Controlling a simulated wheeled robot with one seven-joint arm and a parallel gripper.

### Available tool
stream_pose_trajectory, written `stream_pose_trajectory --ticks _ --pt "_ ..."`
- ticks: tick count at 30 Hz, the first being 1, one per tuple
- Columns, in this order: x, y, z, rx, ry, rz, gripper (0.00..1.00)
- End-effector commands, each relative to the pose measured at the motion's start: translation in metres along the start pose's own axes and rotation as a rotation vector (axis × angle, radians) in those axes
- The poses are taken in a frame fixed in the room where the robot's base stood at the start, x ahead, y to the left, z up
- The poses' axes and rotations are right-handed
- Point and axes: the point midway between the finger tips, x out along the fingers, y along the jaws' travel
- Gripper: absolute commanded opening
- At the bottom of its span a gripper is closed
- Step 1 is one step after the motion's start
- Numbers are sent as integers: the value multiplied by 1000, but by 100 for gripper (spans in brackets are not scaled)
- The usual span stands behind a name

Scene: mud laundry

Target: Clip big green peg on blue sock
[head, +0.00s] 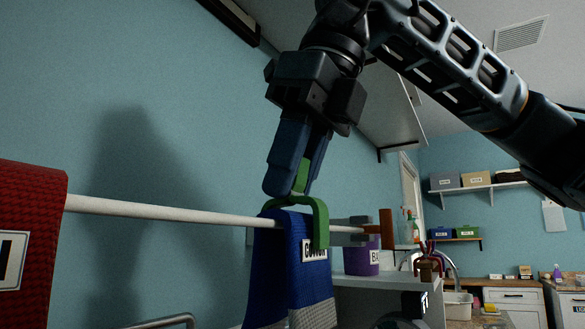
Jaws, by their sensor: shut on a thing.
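The blue sock (268,275) hangs folded over the white rod, with a white label and a grey lower end. The big green peg (320,225) is at the top of the sock, its legs straddling the sock and the rod. The front leg hangs over the sock's front by the label. My gripper (290,190) is above the rod, pointing down, shut on the upper part of the green peg. The far leg of the peg is partly hidden, so I cannot tell how firmly it grips.
The white rod (165,211) runs across the view. A red knitted item (32,235) with a label hangs on its left. A purple container (361,258) stands on a shelf behind the rod's right end. A wall cabinet (395,110) is behind my arm.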

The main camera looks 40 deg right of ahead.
Motion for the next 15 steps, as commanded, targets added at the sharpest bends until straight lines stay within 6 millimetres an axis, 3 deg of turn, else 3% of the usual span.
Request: stream_pose_trajectory --ticks 6,7,15 --pt "0 0 0 0 0 0 0" --pt "0 0 0 0 0 0 28" --pt "0 0 0 0 0 0 54"
